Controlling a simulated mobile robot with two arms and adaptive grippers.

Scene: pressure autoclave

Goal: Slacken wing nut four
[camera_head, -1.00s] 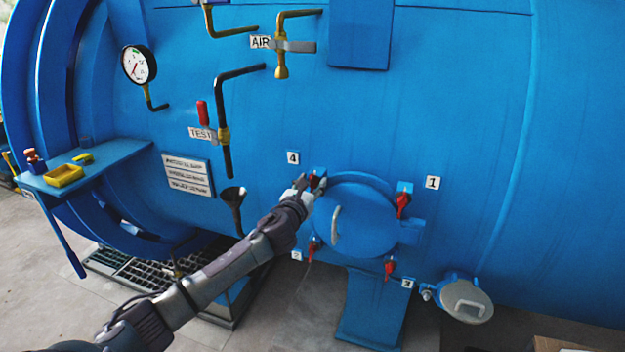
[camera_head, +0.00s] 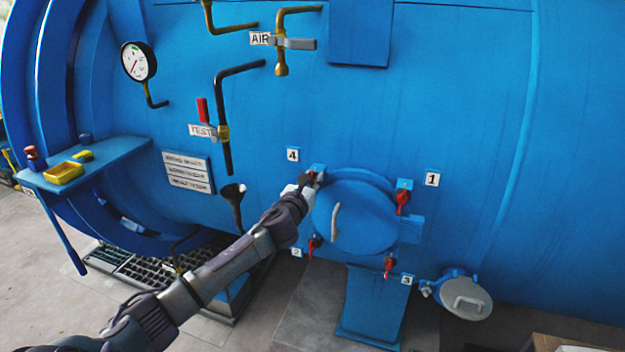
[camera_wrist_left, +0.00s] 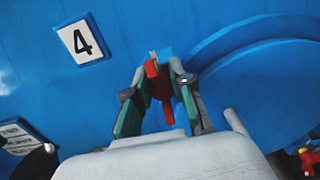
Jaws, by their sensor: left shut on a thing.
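The round blue hatch door (camera_head: 352,218) has red wing nuts around its rim. Wing nut four (camera_wrist_left: 158,88) is red and sits by the label 4 (camera_head: 293,155), at the door's upper left. My left gripper (camera_head: 309,181) is at this nut; in the left wrist view its fingers (camera_wrist_left: 157,95) stand on either side of the red nut, shut on it. In the head view the gripper mostly hides the nut. My right gripper is not in view.
Other red wing nuts sit by label 1 (camera_head: 403,197), at the lower left (camera_head: 314,243) and at the lower right (camera_head: 388,266). A grey handle (camera_head: 336,222) stands out from the door. A black funnel (camera_head: 234,196) is left of my gripper.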

